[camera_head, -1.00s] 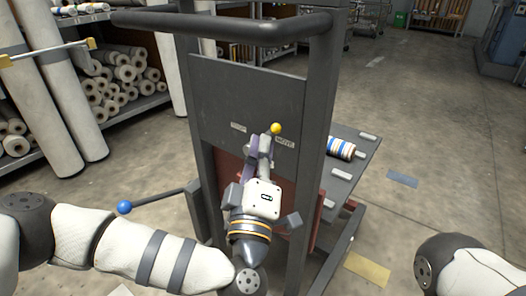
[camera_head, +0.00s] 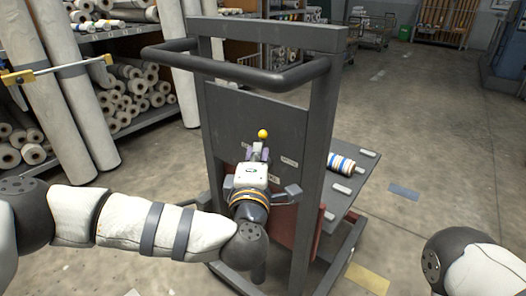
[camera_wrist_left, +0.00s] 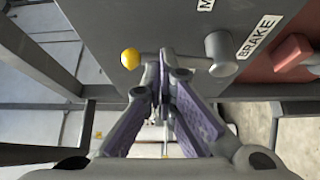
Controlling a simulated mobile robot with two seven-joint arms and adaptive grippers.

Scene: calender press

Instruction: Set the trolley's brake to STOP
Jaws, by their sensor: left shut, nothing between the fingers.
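The trolley (camera_head: 318,130) stands upright before me with a dark panel (camera_head: 262,112). The brake lever has a yellow knob (camera_head: 263,134), which also shows in the left wrist view (camera_wrist_left: 129,59). There its shaft runs from the knob to a grey hub (camera_wrist_left: 219,50) beside a BRAKE label (camera_wrist_left: 259,37). In the head view the lever points roughly upward, left of the MOVE label (camera_head: 289,162). My left gripper (camera_head: 258,154) is shut and empty. In the left wrist view its fingertips (camera_wrist_left: 166,62) overlap the shaft between knob and hub; whether they touch is unclear. My right gripper is out of view.
The trolley's push handle (camera_head: 235,72) juts toward me above the panel. A side shelf (camera_head: 345,185) holds a striped roll (camera_head: 341,163). A rack with paper rolls (camera_head: 140,85) stands at left. Floor to the right is open.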

